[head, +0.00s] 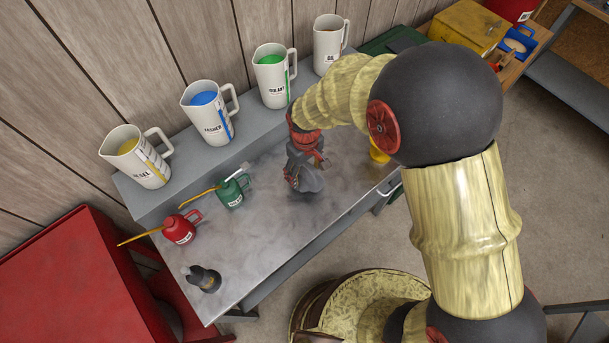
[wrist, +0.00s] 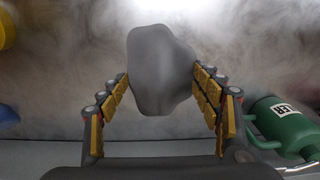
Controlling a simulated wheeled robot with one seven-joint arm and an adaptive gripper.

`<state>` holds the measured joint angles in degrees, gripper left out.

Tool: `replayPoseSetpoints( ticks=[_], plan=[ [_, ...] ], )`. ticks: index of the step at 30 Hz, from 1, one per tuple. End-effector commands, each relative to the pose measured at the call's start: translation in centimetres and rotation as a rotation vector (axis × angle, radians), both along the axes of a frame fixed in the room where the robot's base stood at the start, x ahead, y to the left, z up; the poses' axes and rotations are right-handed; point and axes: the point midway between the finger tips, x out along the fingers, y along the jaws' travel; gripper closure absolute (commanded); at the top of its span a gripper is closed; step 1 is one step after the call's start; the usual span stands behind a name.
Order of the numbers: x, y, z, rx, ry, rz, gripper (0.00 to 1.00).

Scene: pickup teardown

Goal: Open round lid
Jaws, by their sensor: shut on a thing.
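My gripper (wrist: 163,80) is shut on a smooth grey rounded piece (wrist: 160,60), with a finger on each side of it. In the head view my gripper (head: 304,178) points down over the middle of the metal bench (head: 262,235). The grey piece is hard to separate from my fingers there, and I cannot tell whether it touches the bench. I cannot tell whether this piece is the round lid, and no other round lid shows clearly.
A green oil can (head: 232,192), red oil can (head: 180,229) and small dark container (head: 204,279) stand to the left. Several labelled pitchers (head: 210,112) line the grey shelf behind. A yellow item (head: 379,150) sits to the right.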

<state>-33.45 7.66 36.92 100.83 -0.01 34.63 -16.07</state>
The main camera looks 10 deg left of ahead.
Motion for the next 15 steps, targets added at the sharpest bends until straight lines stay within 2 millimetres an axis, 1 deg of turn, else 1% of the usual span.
replayPoseSetpoints(
  ticks=[4, 9, 11, 15],
  plan=[
    [0.6, 0.3, -1.0, -0.001, 0.001, 0.000, 0.63],
    [0.5, 0.2, -3.4, -0.001, 0.001, 0.000, 0.63],
    [0.5, 0.3, -3.8, 0.000, 0.000, 0.000, 0.63],
    [0.5, 0.3, -3.7, 0.001, -0.001, 0.000, 0.63]
  ],
)
